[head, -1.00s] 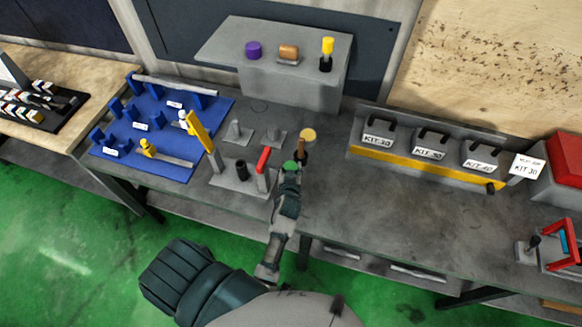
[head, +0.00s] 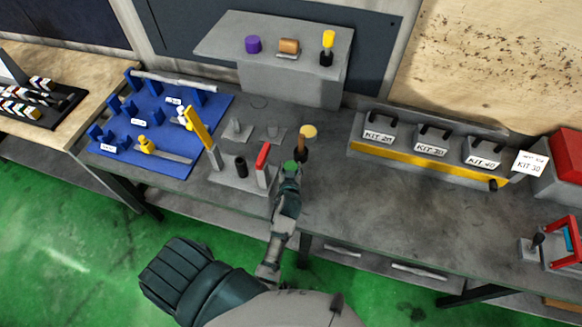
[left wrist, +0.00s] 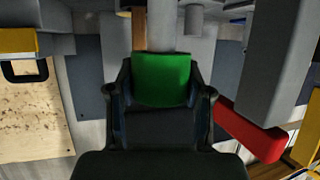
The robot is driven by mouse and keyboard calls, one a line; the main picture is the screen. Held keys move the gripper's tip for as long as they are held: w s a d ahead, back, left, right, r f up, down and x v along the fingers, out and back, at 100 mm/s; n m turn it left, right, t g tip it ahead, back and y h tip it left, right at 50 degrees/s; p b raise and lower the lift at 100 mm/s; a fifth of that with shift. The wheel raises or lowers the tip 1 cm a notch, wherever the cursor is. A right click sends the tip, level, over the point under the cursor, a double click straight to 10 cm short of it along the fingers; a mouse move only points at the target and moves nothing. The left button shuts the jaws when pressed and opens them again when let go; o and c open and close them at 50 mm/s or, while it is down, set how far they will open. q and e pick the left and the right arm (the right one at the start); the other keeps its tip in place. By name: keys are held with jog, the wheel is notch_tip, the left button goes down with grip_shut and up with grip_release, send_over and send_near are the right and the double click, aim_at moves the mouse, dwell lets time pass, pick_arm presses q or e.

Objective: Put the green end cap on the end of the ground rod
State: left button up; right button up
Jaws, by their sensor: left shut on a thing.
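My left gripper (head: 290,172) is shut on the green end cap (head: 289,166), over the front part of the grey bench. In the left wrist view the green cap (left wrist: 162,80) sits between the two dark fingers of the left gripper (left wrist: 162,98). A grey cylinder shows just beyond the cap there; I cannot tell whether they touch. A long silver rod (head: 172,84), which looks like the ground rod, lies across blue supports at the back of the blue board, apart from the cap in the head view. My right gripper is not in view.
Beside the cap stand a fixture with a red piece (head: 263,155), a yellow upright bar (head: 196,126) and a brown-handled item (head: 301,148). A grey raised stand (head: 295,85) is behind. Kit bins (head: 430,140) stand right.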

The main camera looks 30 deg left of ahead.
aim_at(291, 166)
pick_arm(q)
jog(key=shift+f, duration=0.3)
jog(key=o, duration=1)
notch_tip(291, 166, up, 10)
jog(key=shift+f, duration=0.1)
